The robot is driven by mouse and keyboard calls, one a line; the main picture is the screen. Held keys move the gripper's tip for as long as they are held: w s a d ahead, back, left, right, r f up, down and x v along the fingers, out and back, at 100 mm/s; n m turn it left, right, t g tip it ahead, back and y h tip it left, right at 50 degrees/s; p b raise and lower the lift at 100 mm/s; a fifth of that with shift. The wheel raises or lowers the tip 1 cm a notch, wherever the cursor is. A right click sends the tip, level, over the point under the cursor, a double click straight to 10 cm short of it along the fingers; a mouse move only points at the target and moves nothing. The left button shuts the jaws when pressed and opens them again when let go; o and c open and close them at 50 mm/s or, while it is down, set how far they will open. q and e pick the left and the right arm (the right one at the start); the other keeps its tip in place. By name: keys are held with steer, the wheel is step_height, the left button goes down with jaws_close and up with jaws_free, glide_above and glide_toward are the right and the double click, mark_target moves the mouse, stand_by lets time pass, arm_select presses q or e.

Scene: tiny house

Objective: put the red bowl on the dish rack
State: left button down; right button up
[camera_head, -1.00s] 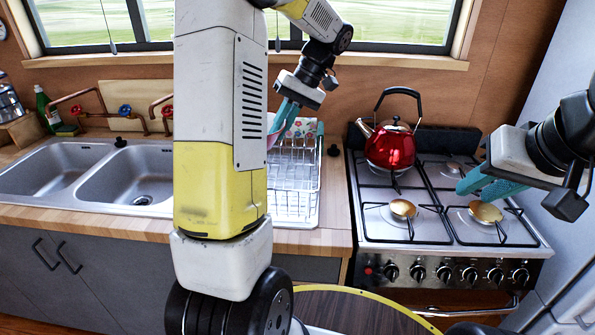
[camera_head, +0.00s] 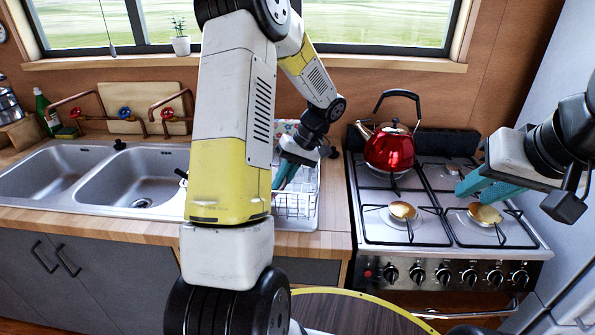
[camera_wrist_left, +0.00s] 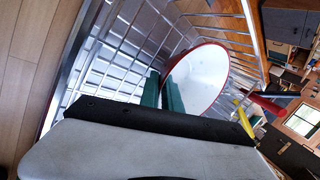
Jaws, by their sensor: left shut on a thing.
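The red bowl (camera_wrist_left: 200,80), white inside with a red rim, shows in the left wrist view, tilted on edge at the fingers. My left gripper (camera_wrist_left: 163,93) is shut on it, within the wire dish rack (camera_wrist_left: 108,65). In the head view my left gripper (camera_head: 284,176) points down into the dish rack (camera_head: 295,207), and my arm hides the bowl and the rack's left part. I cannot tell whether the bowl touches the rack's wires. My right gripper (camera_head: 474,188) is open and empty above the stove's right side.
The double sink (camera_head: 120,180) lies left of the rack. The stove (camera_head: 440,220) stands to the right, with a red kettle (camera_head: 391,148) on its back left burner. A strip of bare counter (camera_head: 335,205) lies between rack and stove. A potted plant (camera_head: 180,38) stands on the sill.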

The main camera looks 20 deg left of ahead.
arm_select(q)
steer(key=c, duration=1.6)
jaws_free()
steer(key=shift+o, duration=0.2)
steer(key=v, duration=1.2)
steer(key=s+d+r+m+t+h, duration=0.2)
steer(key=s+r+t, duration=0.1)
steer(key=s, duration=0.4)
steer(key=s+d+r+m+t+h, duration=0.2)
steer(key=s+r+m+t, duration=0.1)
steer(key=s, duration=0.4)
steer(key=s+d+r+m+t+h, duration=0.2)
steer(key=s+d+r+t+h, duration=0.1)
steer(key=s, duration=0.4)
steer(key=shift+s+r+m+t, duration=0.2)
steer(key=shift+r+m+t, duration=0.15)
steer(key=shift+m+t, duration=0.05)
